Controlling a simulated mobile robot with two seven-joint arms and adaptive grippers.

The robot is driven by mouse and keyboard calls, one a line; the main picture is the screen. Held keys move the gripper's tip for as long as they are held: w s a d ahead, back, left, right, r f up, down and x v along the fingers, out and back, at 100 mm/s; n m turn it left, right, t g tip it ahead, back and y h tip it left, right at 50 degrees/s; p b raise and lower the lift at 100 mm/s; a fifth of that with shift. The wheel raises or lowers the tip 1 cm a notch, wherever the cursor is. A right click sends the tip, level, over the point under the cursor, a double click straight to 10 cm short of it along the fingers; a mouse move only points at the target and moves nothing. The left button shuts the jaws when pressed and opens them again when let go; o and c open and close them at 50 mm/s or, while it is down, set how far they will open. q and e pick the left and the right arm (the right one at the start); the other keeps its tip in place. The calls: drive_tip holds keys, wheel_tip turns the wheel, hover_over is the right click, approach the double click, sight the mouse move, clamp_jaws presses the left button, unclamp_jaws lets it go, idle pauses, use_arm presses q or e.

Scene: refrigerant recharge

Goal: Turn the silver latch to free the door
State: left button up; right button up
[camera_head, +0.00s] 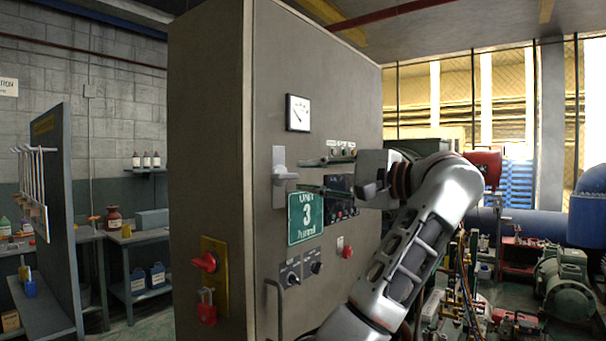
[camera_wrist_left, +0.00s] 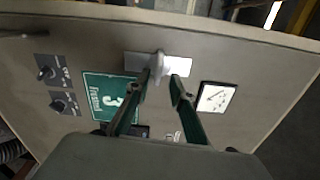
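The silver latch (camera_head: 281,174) is a light metal plate with a protruding handle on the front of the grey cabinet door (camera_head: 340,90). It also shows in the left wrist view (camera_wrist_left: 158,64). My left gripper (camera_head: 304,175) reaches in from the right side of the head view. Its two dark green fingers are spread, one above and one below the level of the handle. In the left wrist view the fingertips (camera_wrist_left: 163,76) lie on either side of the handle; I cannot tell whether they touch it. My right gripper is not in view.
A green "Unit 3" sign (camera_head: 306,217) hangs just below the latch. A gauge (camera_head: 298,113) sits above. Knobs (camera_head: 291,277) and a red button (camera_head: 347,252) are lower down. A red switch (camera_head: 206,262) with a red padlock (camera_head: 207,310) is on the cabinet's side.

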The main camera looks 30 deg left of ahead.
use_arm(q)
drive_tip(key=d+p, duration=0.1)
drive_tip(key=d, duration=0.4)
drive_tip(key=shift+s+d+p, duration=0.2)
drive_tip(key=shift+d+p, duration=0.15)
idle(0.3)
